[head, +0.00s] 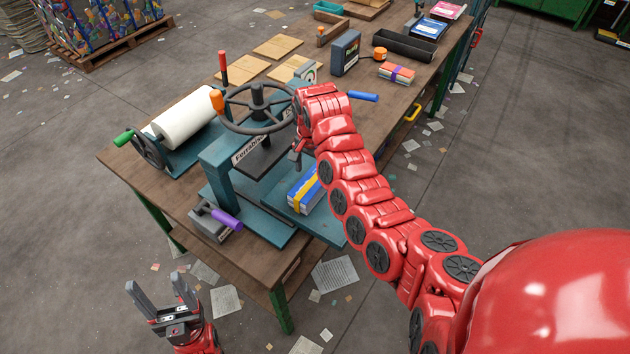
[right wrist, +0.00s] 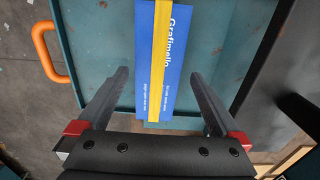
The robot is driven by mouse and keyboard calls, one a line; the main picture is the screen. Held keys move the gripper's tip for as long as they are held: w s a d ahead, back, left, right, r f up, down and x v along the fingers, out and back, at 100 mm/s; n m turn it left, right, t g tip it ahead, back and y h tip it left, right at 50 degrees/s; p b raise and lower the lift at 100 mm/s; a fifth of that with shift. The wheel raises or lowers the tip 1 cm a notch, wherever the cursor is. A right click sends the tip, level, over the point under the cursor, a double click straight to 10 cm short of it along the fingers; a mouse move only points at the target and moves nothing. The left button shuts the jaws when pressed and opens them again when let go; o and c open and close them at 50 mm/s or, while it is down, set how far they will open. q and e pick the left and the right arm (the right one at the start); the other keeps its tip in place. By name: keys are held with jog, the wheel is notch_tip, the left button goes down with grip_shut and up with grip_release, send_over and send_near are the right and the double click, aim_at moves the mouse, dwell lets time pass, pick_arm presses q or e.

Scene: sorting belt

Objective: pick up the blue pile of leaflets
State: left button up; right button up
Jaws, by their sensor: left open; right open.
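The blue pile of leaflets (head: 306,193), bound with a yellow band, lies on the blue-green base of the screw press, partly hidden by the press and my right arm. In the right wrist view the pile (right wrist: 179,60) shows its blue cover with white lettering. My right gripper (right wrist: 159,78) is open above it, its two fingers on either side of the pile's near part, with visible gaps. In the head view my right gripper (head: 297,156) is mostly hidden behind its arm. My left gripper (head: 156,285) is open and empty, low in front of the table.
The press handwheel (head: 258,110) and its frame stand close to my right gripper. A paper roll (head: 184,122) is to the left. An orange pile with a purple band (head: 396,73) and a dark tray (head: 405,46) lie further back. Papers litter the floor.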

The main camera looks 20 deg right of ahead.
aim_at(315, 178)
jog(key=shift+d+f+p, duration=0.15)
jog(key=shift+f+p, duration=0.25)
jog(key=shift+p, duration=0.05)
jog(key=f, duration=0.1)
jog(key=f+p, duration=0.1)
jog(key=f, duration=0.1)
jog(key=shift+w+d+f+p, duration=0.1)
jog(key=shift+d+f+p, duration=0.2)
jog(key=shift+f+p, duration=0.1)
jog(key=shift+f, duration=0.35)
grip_shut()
